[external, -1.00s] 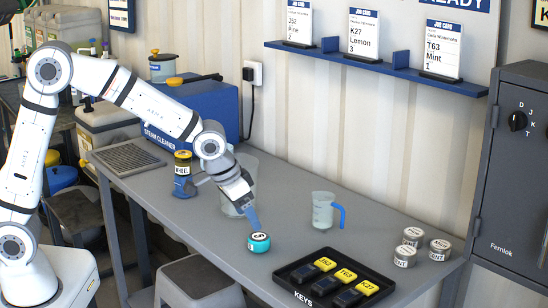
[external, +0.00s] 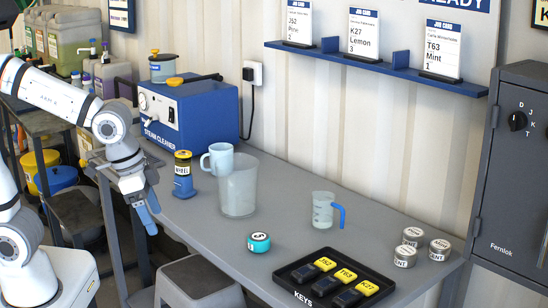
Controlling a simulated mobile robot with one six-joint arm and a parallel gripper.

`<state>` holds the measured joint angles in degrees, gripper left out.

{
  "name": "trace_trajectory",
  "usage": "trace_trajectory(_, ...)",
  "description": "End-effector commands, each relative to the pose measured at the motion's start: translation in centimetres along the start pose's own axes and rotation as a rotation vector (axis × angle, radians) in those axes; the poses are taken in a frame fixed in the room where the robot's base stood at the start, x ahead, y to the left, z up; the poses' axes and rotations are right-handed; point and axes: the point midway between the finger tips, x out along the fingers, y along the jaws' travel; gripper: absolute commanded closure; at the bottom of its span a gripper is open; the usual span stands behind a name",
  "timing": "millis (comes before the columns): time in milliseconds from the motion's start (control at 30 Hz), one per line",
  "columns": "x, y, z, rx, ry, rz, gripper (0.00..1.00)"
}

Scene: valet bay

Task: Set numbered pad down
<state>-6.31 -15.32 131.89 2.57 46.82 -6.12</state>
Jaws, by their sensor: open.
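The numbered pad (external: 259,242) is a small round teal puck with a white top bearing a dark mark. It rests flat on the grey workbench (external: 215,233), left of the black key tray. My gripper (external: 149,216) has blue fingers pointing down. It is at the bench's left front edge, well left of the pad and apart from it. It is open and I see nothing held in it.
A black key tray (external: 281,279) with yellow-tagged keys lies right of the pad. A clear bucket (external: 238,190), a pale mug (external: 219,159), a bottle (external: 183,174), a measuring jug (external: 323,210) and small tins (external: 405,257) stand on the bench. A stool (external: 200,284) stands in front.

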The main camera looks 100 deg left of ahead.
Motion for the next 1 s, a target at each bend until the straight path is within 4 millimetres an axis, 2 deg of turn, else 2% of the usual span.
trace_trajectory(33,-0.6,0.9,2.4,0.042,-0.006,0.015,0.29)
trace_trajectory(100,-1.0,1.7,5.1,0.092,-0.020,0.032,0.29)
trace_trajectory(200,-1.2,2.3,8.0,0.145,-0.036,0.050,0.29)
trace_trajectory(300,-1.3,2.6,9.5,0.173,-0.045,0.060,0.29)
trace_trajectory(433,-1.2,2.7,10.1,0.185,-0.050,0.064,0.29)
trace_trajectory(1000,-1.2,2.7,10.0,0.182,-0.049,0.063,0.29)
